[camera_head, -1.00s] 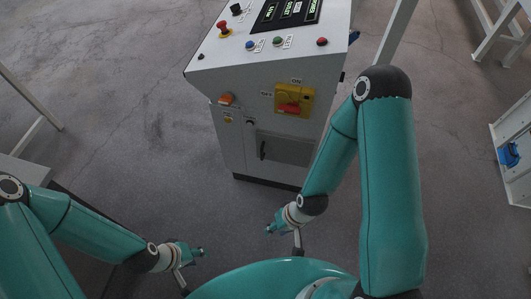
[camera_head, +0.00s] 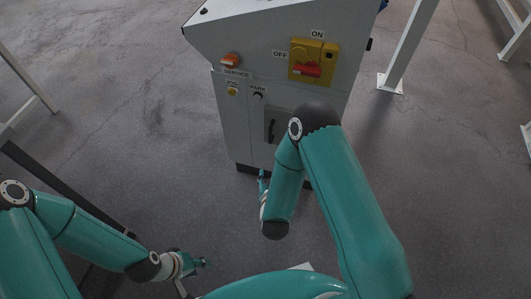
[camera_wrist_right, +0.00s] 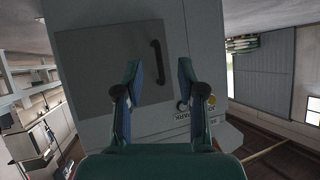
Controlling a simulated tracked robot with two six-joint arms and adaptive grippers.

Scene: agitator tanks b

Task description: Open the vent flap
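The vent flap (camera_head: 282,118) is a grey panel low on the front of a white control cabinet, partly hidden behind my right arm in the head view. It looks closed. Its black upright handle (camera_head: 271,130) is near the panel's left edge. In the right wrist view the flap (camera_wrist_right: 90,70) and its handle (camera_wrist_right: 157,62) show upside down. My right gripper (camera_head: 262,176) is low in front of the cabinet. In the wrist view its fingers (camera_wrist_right: 158,70) are apart and empty, with the handle seen between them, no contact visible. My left gripper (camera_head: 203,262) is away at lower left; its opening is unclear.
Above the flap are a yellow switch plate with a red ON/OFF handle (camera_head: 308,69), an orange SERVICE knob (camera_head: 231,61), a yellow JOG button (camera_head: 232,91) and a black PARK knob (camera_head: 257,95). A white post (camera_head: 408,50) stands right. Floor left of the cabinet is clear.

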